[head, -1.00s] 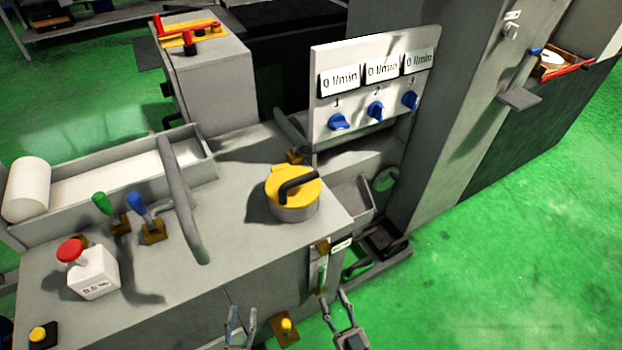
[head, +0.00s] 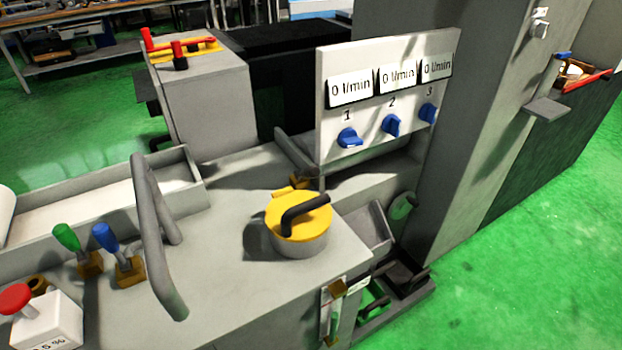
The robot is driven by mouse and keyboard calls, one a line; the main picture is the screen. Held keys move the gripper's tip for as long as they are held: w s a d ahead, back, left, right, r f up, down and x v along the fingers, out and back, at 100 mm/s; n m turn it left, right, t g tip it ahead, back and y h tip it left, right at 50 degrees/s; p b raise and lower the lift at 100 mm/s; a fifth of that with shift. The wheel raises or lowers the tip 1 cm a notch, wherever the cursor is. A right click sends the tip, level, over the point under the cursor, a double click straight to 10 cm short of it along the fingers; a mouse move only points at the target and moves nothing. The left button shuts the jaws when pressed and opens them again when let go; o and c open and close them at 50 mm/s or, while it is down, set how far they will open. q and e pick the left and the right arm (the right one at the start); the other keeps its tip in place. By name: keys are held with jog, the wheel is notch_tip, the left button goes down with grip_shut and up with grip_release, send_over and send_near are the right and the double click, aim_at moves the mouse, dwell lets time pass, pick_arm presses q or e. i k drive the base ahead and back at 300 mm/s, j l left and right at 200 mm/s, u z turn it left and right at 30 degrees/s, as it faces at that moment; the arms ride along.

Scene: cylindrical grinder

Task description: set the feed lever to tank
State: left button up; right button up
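I cannot tell which lever is the feed lever; no readable tank label shows. A lever with a green grip (head: 66,237) and one with a blue grip (head: 106,238) stand on brown bases at the left of the machine top. A small brown-topped fitting (head: 337,289) with a green part below it and a white label is on the machine's front right side. A yellow-capped pot (head: 298,225) with a black handle sits on the machine top (head: 225,265). Neither of my grippers is in view.
A white panel (head: 390,70) with three blue knobs and "0 l/min" displays stands behind the pot. A grey curved bar (head: 152,240) rises beside the levers. A white box with a red button (head: 45,322) is at lower left. Green floor (head: 510,290) is clear at right.

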aim_at(311, 172)
jog(key=i+l, duration=0.2)
jog(key=l, duration=0.15)
jog(key=i+l+u, duration=0.15)
jog(key=l, duration=0.2)
jog(key=i+l, duration=0.25)
jog(key=i+l+u, duration=0.1)
jog(key=l, duration=0.35)
jog(key=i+l+u, duration=0.1)
jog(key=i+l, duration=0.15)
jog(key=l, duration=0.15)
jog(key=i+l, duration=0.2)
jog(key=l, duration=0.2)
jog(key=i+l+u, duration=0.15)
jog(key=l, duration=0.25)
jog(key=i+l, duration=0.15)
jog(key=l, duration=0.25)
